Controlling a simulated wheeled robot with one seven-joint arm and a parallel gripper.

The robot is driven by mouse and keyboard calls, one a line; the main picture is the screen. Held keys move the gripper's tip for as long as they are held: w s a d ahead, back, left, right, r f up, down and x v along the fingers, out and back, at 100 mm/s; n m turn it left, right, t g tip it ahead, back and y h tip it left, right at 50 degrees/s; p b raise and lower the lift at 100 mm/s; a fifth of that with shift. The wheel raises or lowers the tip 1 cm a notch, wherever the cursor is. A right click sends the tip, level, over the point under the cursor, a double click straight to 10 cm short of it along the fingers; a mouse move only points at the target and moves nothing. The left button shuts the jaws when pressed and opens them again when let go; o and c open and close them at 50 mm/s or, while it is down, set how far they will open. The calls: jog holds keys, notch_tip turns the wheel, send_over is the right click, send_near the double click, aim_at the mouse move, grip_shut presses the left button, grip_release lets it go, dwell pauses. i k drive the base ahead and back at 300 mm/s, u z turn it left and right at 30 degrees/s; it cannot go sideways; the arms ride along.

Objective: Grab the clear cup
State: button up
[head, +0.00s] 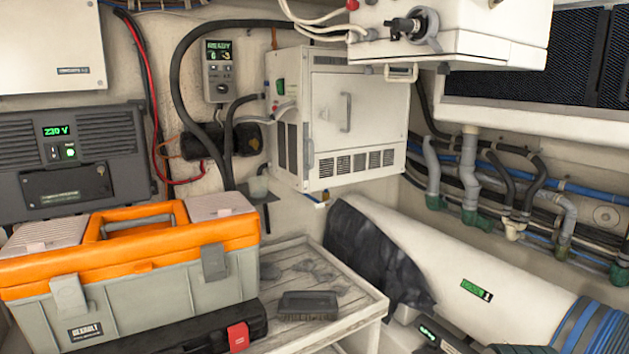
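A small grey-green, cup-like thing (258,186) stands at a small dark bracket on the back wall, left of the white cabinet and behind the orange toolbox. It is small in the head view, and I cannot tell for sure whether it is the clear cup. No other cup shows. My gripper is not in view.
An orange and grey toolbox (170,285) and a black case (190,335) crowd the left of the white slatted table (345,325). A dark brush (308,305) lies on it. A white cabinet (360,120) hangs behind; a large white cylinder (420,245) lies at right.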

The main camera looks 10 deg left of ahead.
aim_at(258, 186)
jog(key=z, duration=0.05)
jog(key=i, duration=0.75)
jog(key=u, duration=0.8)
jog(key=i, duration=0.7)
jog(key=u, duration=0.6)
